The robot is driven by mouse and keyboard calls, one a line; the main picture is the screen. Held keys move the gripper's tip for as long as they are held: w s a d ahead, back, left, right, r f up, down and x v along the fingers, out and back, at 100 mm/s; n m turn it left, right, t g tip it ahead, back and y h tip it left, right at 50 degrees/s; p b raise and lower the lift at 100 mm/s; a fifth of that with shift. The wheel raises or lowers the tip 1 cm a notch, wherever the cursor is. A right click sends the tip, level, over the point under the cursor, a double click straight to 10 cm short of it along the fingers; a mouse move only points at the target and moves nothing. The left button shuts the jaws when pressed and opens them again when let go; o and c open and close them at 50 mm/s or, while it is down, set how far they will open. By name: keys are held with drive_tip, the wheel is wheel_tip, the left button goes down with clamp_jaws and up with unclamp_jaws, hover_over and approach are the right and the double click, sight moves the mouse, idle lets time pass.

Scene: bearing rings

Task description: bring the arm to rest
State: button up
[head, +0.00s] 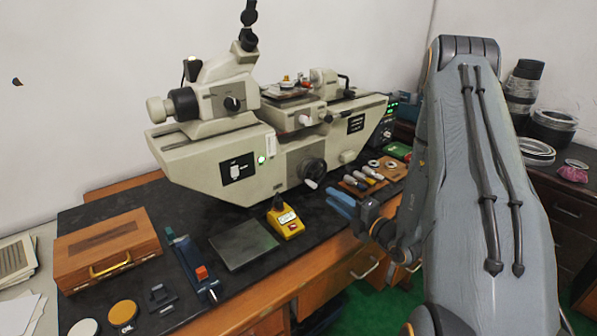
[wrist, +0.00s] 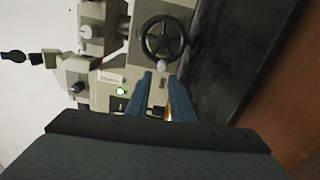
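My gripper (head: 340,203) has two blue fingers. In the head view it hangs over the front edge of the bench, right of the yellow device, pointing left toward the measuring machine. In the wrist view the fingers (wrist: 161,85) are apart with a gap between them, and nothing is seen held. My grey arm fills the right of the head view and hides part of the room behind it.
A large beige measuring machine (head: 225,160) stands on the black-topped bench; its handwheel (wrist: 163,38) lies ahead of the fingers. The yellow device (head: 286,222), a dark plate (head: 243,244) and a wooden box (head: 108,252) are on the bench. Rings (head: 553,123) lie at right.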

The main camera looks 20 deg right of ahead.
drive_tip(key=s+a+r+n+g+y, duration=0.1)
drive_tip(key=s+a+n+g+y, duration=0.15)
drive_tip(key=a+n, duration=0.3)
drive_tip(key=s+a+r+n+g+y+b, duration=0.1)
drive_tip(key=s+a+n+g+y, duration=0.1)
drive_tip(key=a+n+g, duration=0.35)
drive_tip(key=s+a+r+n+g+y, duration=0.1)
drive_tip(key=s+a+n+g+y, duration=0.15)
drive_tip(key=a, duration=0.45)
drive_tip(key=s+a+n+g+h, duration=0.1)
drive_tip(key=s+a+n+g, duration=0.2)
drive_tip(key=s+n, duration=0.3)
drive_tip(key=s+a+n+g+h, duration=0.2)
drive_tip(key=s+n+g, duration=0.2)
drive_tip(key=s+n, duration=0.25)
drive_tip(key=s+d+f+n+g+h+b, duration=0.15)
drive_tip(key=s+d+n+h, duration=0.45)
drive_tip(key=n, duration=0.8)
drive_tip(key=shift+w+d+r+n+t+h+b, duration=0.1)
drive_tip(key=shift+w+d+r+n+t+h, duration=0.4)
drive_tip(key=shift+n, duration=1.05)
drive_tip(key=shift+w+d+r+n+t+h+b, duration=0.2)
drive_tip(key=shift+w+r+n+t+h, duration=0.6)
drive_tip(key=shift+n, duration=0.7)
drive_tip(key=shift+w+d+r+n+t+h+b, duration=0.1)
drive_tip(key=shift+w+d+r+n+t+h, duration=0.55)
drive_tip(key=shift+n, duration=0.9)
drive_tip(key=shift+s+a+f+g, duration=0.1)
drive_tip(key=shift+a+f+g, duration=0.15)
